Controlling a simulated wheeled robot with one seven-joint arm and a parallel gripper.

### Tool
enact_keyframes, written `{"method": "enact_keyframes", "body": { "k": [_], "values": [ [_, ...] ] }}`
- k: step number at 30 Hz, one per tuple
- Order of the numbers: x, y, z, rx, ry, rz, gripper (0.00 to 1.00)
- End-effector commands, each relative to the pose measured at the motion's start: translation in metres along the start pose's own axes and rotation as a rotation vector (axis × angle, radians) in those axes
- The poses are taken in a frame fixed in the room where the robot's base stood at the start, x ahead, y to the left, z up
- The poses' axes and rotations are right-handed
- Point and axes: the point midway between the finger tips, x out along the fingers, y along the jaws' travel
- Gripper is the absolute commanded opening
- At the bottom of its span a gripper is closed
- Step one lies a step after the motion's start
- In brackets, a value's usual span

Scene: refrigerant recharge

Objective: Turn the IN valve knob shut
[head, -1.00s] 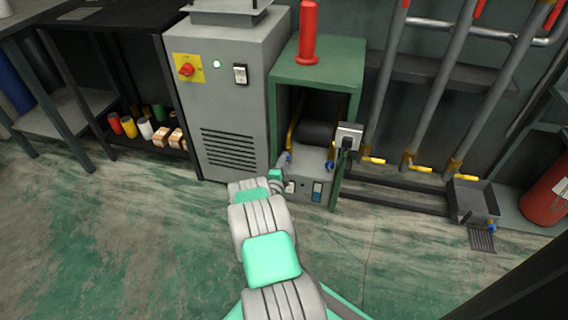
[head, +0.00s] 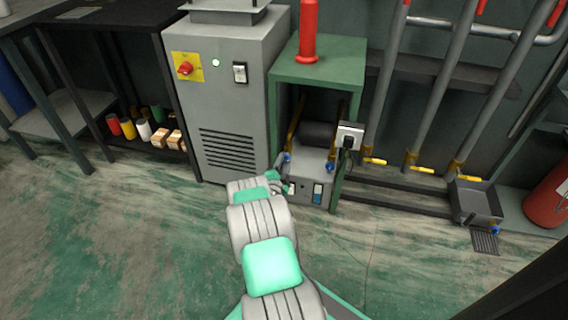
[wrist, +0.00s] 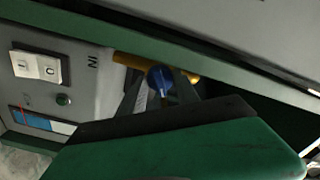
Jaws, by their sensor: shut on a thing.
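The IN valve knob is blue and sits between my gripper's fingertips in the wrist view (wrist: 160,77), beside a yellow-brown pipe and the printed letters "IN". My gripper (wrist: 158,88) is shut on the knob, one dark finger on each side. In the head view the blue IN knob (head: 287,157) shows at the left front of the grey machine (head: 311,168), which stands inside the green cabinet. My gripper (head: 281,174) reaches it from the front, and its fingertips are small and hard to make out there.
A second blue knob (head: 329,168) is at the machine's right. The green cabinet (head: 317,73) frames the machine closely. The floor in front is clear.

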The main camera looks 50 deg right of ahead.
Motion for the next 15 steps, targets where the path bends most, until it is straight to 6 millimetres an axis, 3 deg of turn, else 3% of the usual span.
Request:
{"method": "enact_keyframes", "body": {
  "k": [4, 5, 12, 15],
  "values": [
    [0.0001, -0.0002, 0.0001, 0.001, 0.0, 0.0, 0.0],
    [0.0001, -0.0002, 0.0001, 0.001, 0.0, 0.0, 0.39],
    [0.0001, -0.0001, 0.0001, 0.002, 0.0, 0.0, 0.58],
    [0.0001, -0.0004, 0.0001, 0.002, 0.0, -0.001, 0.59]
  ]
}}
